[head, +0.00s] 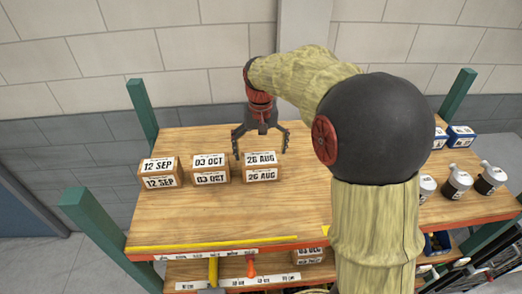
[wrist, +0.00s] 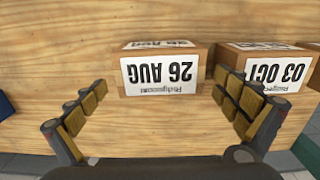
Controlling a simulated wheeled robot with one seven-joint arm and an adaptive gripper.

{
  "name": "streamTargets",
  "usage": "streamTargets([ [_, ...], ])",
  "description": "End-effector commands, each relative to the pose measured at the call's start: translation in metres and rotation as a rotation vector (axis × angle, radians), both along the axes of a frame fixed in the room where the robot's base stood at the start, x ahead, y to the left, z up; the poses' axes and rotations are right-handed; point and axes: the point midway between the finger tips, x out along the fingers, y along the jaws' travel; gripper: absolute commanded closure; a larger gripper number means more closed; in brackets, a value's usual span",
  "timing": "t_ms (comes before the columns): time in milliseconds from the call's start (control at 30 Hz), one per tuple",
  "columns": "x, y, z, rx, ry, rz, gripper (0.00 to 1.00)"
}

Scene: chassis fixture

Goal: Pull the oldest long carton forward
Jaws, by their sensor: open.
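The carton labelled 26 AUG (head: 262,168) is a brown box with white labels on its top and front. It is the rightmost of three dated cartons on the wooden shelf top, and its label reads upside down in the wrist view (wrist: 160,72). My gripper (head: 261,152) is open at the carton's back side, fingers pointing down and spread to about its width. In the wrist view my fingers (wrist: 161,80) flank the carton, the right one near the gap beside the 03 OCT carton. Nothing is held; whether a finger touches is unclear.
The 03 OCT carton (head: 210,169) stands close to the left, the 12 SEP carton (head: 160,173) beyond it. A yellow strip (head: 185,244) runs along the front edge. The board between cartons and strip is clear. Dark bottles (head: 458,182) and blue boxes (head: 461,137) stand far right.

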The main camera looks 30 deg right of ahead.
Motion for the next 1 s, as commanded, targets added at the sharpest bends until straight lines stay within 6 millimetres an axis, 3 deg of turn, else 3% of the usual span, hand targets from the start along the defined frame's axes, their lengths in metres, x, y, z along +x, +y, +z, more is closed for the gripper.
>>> streamTargets([
  [500,-0.001,0.0,-0.065,0.001,0.002,0.0,0.0],
  [1000,0.0,0.0,-0.075,0.0,0.0,0.0,0.03],
])
